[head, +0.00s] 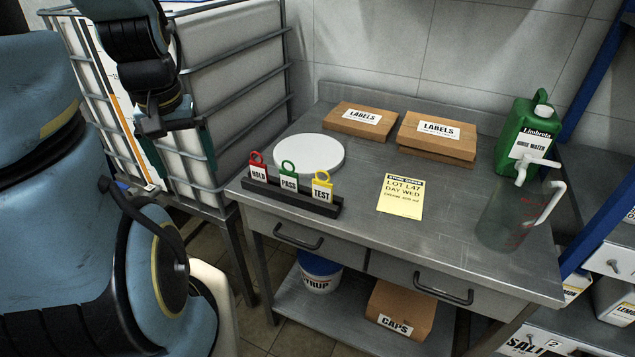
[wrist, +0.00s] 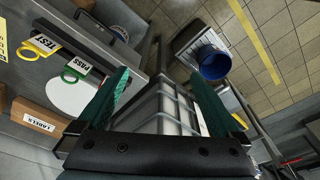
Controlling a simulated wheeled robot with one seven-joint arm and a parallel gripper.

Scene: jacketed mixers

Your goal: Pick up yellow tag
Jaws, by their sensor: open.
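The yellow tag (head: 322,187), marked TEST with a ring on top, stands at the right end of a dark rack (head: 290,196) on the metal table. A green PASS tag (head: 289,177) and a red HOLD tag (head: 258,167) stand to its left. The yellow tag also shows at the upper left of the wrist view (wrist: 45,44), beside the green tag (wrist: 76,69). My gripper (head: 178,152) is open and empty, left of the rack and in front of the caged white tank. Its green fingers (wrist: 165,92) are spread wide in the wrist view. The red tag is not clear there.
A white disc (head: 309,153) lies behind the rack. LABELS boxes (head: 437,134), a yellow note (head: 400,196), a green can (head: 525,130) and a clear jug (head: 508,215) are on the table (head: 380,250). The caged tank (head: 235,80) stands left of the table.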

